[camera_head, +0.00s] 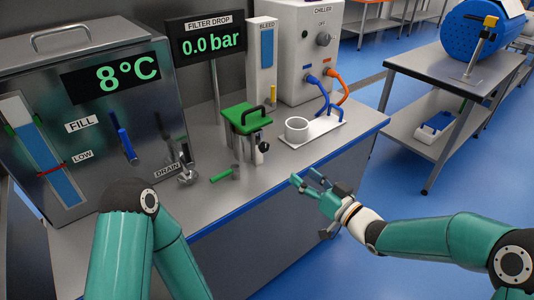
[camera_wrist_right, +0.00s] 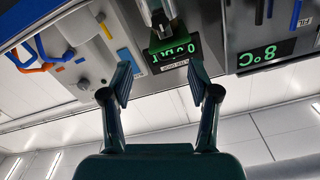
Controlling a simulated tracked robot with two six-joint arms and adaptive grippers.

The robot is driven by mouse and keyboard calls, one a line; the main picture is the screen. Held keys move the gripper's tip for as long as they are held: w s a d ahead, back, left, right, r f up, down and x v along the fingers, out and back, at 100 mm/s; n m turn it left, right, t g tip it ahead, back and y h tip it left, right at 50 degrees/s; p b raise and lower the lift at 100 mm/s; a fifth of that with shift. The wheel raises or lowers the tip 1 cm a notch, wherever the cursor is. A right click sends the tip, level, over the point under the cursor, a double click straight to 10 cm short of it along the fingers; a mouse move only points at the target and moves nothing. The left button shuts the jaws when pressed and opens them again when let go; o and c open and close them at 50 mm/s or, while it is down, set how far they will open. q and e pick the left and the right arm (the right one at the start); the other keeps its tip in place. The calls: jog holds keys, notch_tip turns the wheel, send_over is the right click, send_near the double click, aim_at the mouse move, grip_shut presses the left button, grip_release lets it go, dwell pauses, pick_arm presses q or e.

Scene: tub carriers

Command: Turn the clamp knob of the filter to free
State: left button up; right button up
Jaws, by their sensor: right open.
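The filter (camera_head: 245,118) stands on the steel counter, with a green lid and a black handle on top. A small black knob (camera_head: 264,148) shows on its right front side; I cannot tell from its look whether it is clamped or free. My right gripper (camera_head: 305,180) is open and empty, in front of and to the right of the filter, near the counter's blue front edge and apart from the knob. In the right wrist view, its two fingers (camera_wrist_right: 160,80) are spread, with the filter's green lid (camera_wrist_right: 160,42) beyond them. My left gripper is out of view.
A filter drop display (camera_head: 206,40) reading 0.0 bar stands behind the filter. A white cup (camera_head: 297,129) on a tray is to its right, with chiller hoses (camera_head: 334,85) behind. A green-handled valve (camera_head: 224,174) and the tank (camera_head: 105,100) reading 8°C are left.

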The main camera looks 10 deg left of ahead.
aim_at(266, 148)
jog(key=p+x, duration=0.2)
jog(key=x, duration=1.4)
jog(key=shift+w+a, duration=0.1)
jog(key=shift+c, duration=0.4)
jog(key=shift+f, duration=0.1)
grip_shut()
